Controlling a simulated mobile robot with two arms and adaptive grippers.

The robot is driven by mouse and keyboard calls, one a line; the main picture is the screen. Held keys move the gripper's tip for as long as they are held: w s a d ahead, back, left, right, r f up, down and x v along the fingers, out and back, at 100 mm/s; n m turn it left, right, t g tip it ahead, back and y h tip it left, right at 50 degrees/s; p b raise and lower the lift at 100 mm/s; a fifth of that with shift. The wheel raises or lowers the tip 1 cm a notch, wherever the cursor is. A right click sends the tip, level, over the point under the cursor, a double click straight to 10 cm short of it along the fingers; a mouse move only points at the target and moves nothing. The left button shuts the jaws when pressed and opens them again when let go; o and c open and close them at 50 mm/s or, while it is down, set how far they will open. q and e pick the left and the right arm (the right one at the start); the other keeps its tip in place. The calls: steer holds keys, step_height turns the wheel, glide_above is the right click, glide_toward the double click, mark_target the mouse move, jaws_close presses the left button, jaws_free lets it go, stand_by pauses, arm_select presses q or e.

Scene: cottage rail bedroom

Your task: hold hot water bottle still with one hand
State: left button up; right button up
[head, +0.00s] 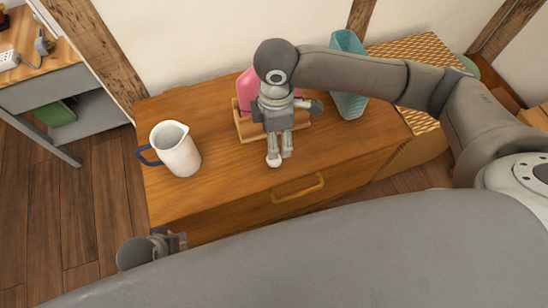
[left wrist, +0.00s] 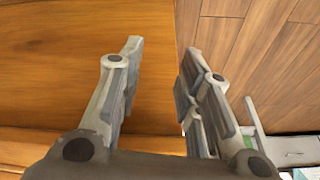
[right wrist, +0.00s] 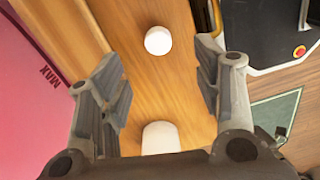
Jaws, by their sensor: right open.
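The pink hot water bottle (head: 246,84) stands in a wooden rack (head: 239,124) on the wooden cabinet top, partly hidden behind my right arm. In the right wrist view, its pink side (right wrist: 35,95) with the printed word MAX fills the left edge, outside the fingers. My right gripper (head: 280,157) points down in front of the rack, open, with nothing seen between its fingers (right wrist: 158,58). My left gripper (head: 181,241) is low at the cabinet's front left corner, mostly hidden in the head view. The left wrist view shows its fingers (left wrist: 162,55) apart and empty.
A white pitcher (head: 178,155) with a blue handle stands left on the cabinet (head: 225,188). The cabinet's front strip is clear.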

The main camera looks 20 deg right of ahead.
steer(key=b, duration=0.1)
glide_above(274, 161)
steer(key=f, duration=0.4)
steer(key=shift+w+d+f, duration=0.1)
steer(key=shift+w+d, duration=0.2)
steer(key=shift+d, duration=0.05)
arm_select(q)
step_height(274, 161, up, 6)
steer(key=shift+s, duration=0.35)
arm_select(e)
steer(key=shift+f, duration=0.55)
arm_select(q)
steer(key=shift+a+b, duration=0.1)
steer(key=shift+b, duration=0.2)
arm_select(e)
steer(key=shift+f, duration=0.3)
steer(key=shift+w+a+f+b, duration=0.1)
steer(key=shift+f+b, duration=0.35)
steer(key=shift+f, duration=0.15)
step_height(274, 161, down, 4)
steer(key=shift+a+r+b, duration=0.1)
steer(key=shift+r+b, duration=0.15)
steer(key=shift+b, duration=0.4)
arm_select(q)
steer(key=shift+s+a+r+t, duration=0.1)
steer(key=shift+s+r+t, duration=0.3)
steer(key=shift+r, duration=0.45)
arm_select(e)
steer(key=shift+c, duration=0.4)
steer(key=c, duration=0.7)
